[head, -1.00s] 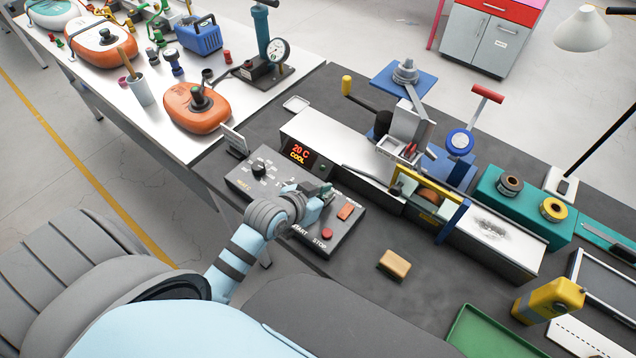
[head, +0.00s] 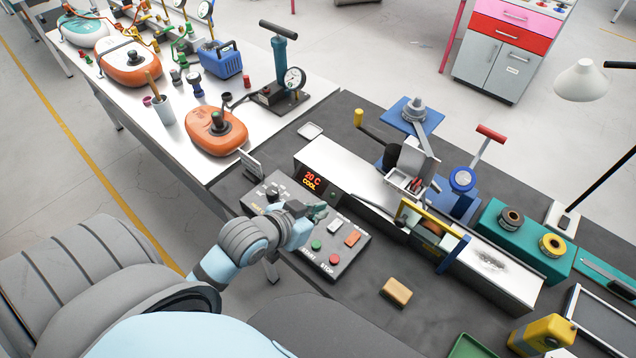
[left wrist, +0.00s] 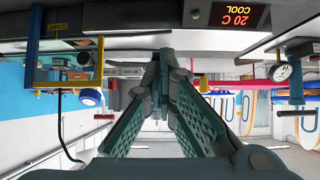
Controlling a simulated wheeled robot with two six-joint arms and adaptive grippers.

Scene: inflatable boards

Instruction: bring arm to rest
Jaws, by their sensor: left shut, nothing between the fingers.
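My left gripper (head: 318,212) is over the grey control box (head: 345,262) at the near left edge of the dark bench. Its fingers are shut and empty; they also show, tips together, in the left wrist view (left wrist: 158,62). The control box carries a black knob, a green and a red button, a white switch and an orange switch. The gripper and wrist hide part of its upper panel. My right gripper is in neither view.
The long machine (head: 380,195) with a "20 C COOL" display stands behind the box. A tan block (head: 396,292) lies on the bench. A white table (head: 318,95) holds an orange inflatable (head: 216,132), a pump and gauges. Bare bench lies around the block.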

